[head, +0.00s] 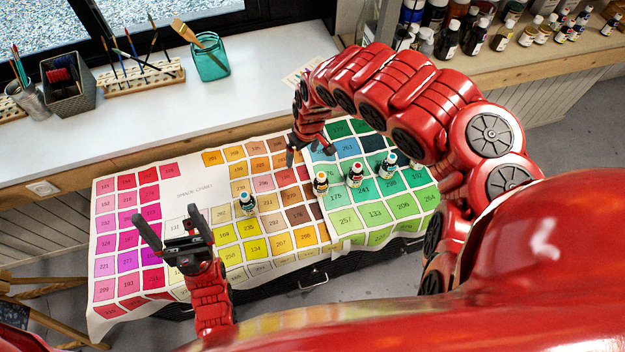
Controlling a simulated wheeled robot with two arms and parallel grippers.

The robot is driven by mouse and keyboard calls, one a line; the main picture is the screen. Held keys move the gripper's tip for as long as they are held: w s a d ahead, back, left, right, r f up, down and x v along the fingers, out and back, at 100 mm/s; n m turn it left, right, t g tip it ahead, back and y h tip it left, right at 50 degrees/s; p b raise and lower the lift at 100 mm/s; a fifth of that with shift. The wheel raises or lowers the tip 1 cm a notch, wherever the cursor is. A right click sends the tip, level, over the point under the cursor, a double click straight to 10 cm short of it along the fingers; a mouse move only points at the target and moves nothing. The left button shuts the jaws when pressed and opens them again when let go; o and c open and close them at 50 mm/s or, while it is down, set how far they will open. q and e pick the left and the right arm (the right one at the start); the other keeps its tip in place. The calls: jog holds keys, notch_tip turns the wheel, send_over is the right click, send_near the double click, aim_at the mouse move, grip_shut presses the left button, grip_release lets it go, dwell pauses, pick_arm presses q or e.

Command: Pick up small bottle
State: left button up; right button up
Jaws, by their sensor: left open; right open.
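Several small bottles stand upright in a slanting row on a colour chart (130,308). The leftmost small bottle (247,204) has a teal cap. Further right stand one with an orange-yellow label (320,185), one with a red label (355,175) and one with a pale cap (388,166). My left gripper (164,217) is open and empty over the pink and purple squares, left of the leftmost bottle. My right gripper (310,153) is open and looks empty, over the chart behind the orange-labelled bottle, its fingers pointing down.
The chart covers a dark drawer unit. Behind it runs a white counter (130,145) with brush racks (140,78), a dark basket (68,85) and a teal jar (210,60). Many larger bottles crowd the shelf (540,62) at upper right. My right arm hides part of the chart's right side.

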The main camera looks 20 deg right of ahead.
jog(key=shift+g+h, duration=0.6)
jog(key=shift+g, duration=0.1)
jog(key=s+d, duration=0.1)
jog(key=d, duration=0.1)
jog(key=s+d+r, duration=0.1)
jog(key=s+d, duration=0.1)
jog(key=shift+s+d, duration=0.15)
jog(key=shift+s, duration=0.15)
jog(key=b, duration=0.4)
send_over(321, 176)
notch_tip(321, 176, down, 4)
jog(key=shift+f, duration=0.2)
jog(key=f+b, duration=0.1)
jog(key=f, duration=0.5)
jog(key=shift+a+f, duration=0.2)
jog(key=shift+w+d+f, duration=0.1)
jog(key=shift+d+f, duration=0.05)
jog(key=shift+f, duration=0.55)
notch_tip(321, 176, down, 4)
jog(key=shift+f+p, duration=0.1)
jog(key=shift+p, duration=0.45)
jog(key=shift+d+f, duration=0.2)
jog(key=shift+f, duration=0.3)
jog(key=c, duration=1.5)
jog(key=shift+c, duration=0.2)
